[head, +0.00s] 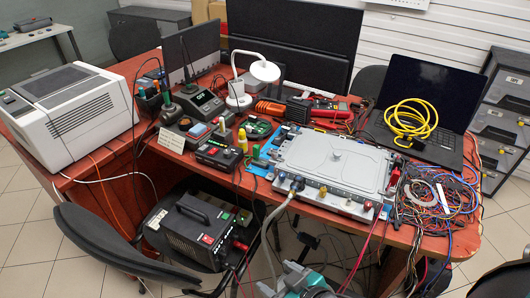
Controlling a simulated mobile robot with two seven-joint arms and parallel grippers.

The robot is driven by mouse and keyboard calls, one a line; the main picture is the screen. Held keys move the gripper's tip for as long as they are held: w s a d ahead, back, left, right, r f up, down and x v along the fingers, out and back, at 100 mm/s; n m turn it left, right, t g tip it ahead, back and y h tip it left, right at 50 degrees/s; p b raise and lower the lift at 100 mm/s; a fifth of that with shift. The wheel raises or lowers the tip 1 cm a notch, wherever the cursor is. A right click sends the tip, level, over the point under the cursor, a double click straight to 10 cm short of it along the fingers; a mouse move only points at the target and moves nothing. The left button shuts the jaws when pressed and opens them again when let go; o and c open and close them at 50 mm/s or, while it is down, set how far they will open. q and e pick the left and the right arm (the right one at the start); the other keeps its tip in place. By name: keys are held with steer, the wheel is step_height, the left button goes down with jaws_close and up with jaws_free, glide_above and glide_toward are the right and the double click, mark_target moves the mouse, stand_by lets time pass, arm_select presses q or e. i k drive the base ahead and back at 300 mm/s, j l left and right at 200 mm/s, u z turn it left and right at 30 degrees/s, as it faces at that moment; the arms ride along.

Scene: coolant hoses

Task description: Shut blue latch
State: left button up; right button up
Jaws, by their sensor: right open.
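A flat grey metal unit (335,158) lies on the red-brown desk, with a row of coloured fittings along its front edge. A small blue part (298,185) sits near the left end of that edge, where a thick grey hose (272,216) comes up to it. It may be the blue latch; it is too small to tell whether it is open or shut. My right gripper (306,276) is at the bottom edge, partly cut off, below and in front of the unit and apart from it. It is open, with nothing seen in it. My left gripper is out of view.
Tangled cables (436,198) and a laptop (425,100) crowd the desk's right side. A lamp (262,72), a soldering station (200,100) and a white printer (70,110) stand to the left. A black power unit (195,232) and hanging hoses are below the desk edge.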

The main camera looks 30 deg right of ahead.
mark_target(283, 177)
steer(key=z, duration=1.45)
